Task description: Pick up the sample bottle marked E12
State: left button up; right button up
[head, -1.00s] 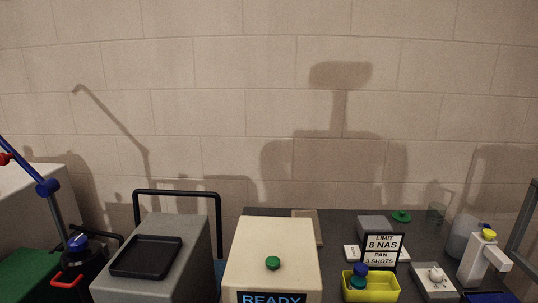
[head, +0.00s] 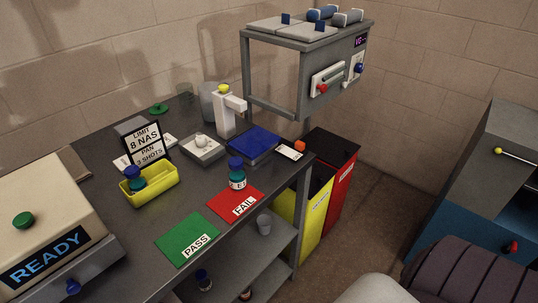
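A small bottle (head: 237,180) with a dark blue cap stands upright at the upper edge of the red FAIL card (head: 226,207) on the bench. Its label begins with "E1"; the rest is cut off or too small to read. Another blue-capped bottle (head: 135,179) is in the yellow tray (head: 170,187), its label not readable. A third bottle (head: 203,281) with a dark cap is on the lower shelf, with its marking unreadable. Neither of my grippers is in view.
The dark bench (head: 140,262) also holds a green PASS card (head: 187,240), a blue pad (head: 253,144), a white dispenser (head: 226,114) and a READY machine (head: 45,215). Yellow (head: 316,213) and red (head: 340,182) bins stand at its right end. Floor (head: 372,210) shows beyond them.

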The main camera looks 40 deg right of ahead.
aim_at(237, 179)
jog(key=z, duration=0.9)
